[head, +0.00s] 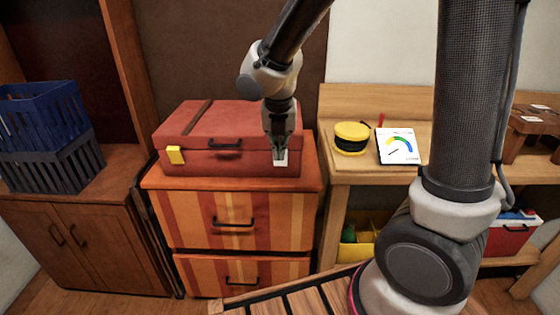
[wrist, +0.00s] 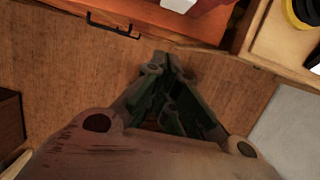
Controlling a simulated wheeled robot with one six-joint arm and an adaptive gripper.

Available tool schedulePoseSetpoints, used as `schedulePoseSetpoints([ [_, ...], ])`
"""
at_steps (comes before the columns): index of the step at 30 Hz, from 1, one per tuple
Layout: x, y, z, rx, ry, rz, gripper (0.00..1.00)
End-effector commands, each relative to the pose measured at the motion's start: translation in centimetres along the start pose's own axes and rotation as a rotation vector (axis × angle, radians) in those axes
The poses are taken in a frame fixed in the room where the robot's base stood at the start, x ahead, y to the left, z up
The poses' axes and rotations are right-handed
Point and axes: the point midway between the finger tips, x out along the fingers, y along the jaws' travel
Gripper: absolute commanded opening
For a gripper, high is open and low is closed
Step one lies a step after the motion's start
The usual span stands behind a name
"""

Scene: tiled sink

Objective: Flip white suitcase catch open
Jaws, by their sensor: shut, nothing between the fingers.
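The red suitcase (head: 232,122) lies closed on top of the striped drawer cabinet, with a dark handle (head: 225,144) at its front. The white catch (head: 281,160) is on the right of its front face; a yellow catch (head: 175,155) is on the left. My gripper (head: 279,153) is shut and empty, pointing down in front of the white catch and covering its upper part in the head view. I cannot tell whether it touches the catch. The wrist view shows the shut fingers (wrist: 170,70) and, at the top edge, part of the white catch (wrist: 178,4).
The striped cabinet (head: 235,217) bears the suitcase. To the right, a wooden bench holds a yellow and black round object (head: 351,138) and a white gauge card (head: 398,147). Blue and grey crates (head: 42,115) stand on the left cabinet. My own arm fills the right foreground.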

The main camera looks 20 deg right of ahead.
Motion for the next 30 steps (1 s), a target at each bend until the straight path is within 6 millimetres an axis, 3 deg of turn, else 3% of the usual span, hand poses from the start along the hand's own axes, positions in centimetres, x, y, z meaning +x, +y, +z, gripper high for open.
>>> schedulePoseSetpoints([
  [5, 2.2, -0.1, -0.1, 0.001, 0.004, -0.005, 0.0],
  [16, 10.0, -0.2, -0.2, 0.0, 0.006, -0.004, 0.0],
  [21, 10.4, 0.0, 2.5, 0.005, 0.0, 0.0, 0.0],
  [30, 10.8, 0.0, 3.9, 0.001, 0.001, 0.0, 0.0],
])
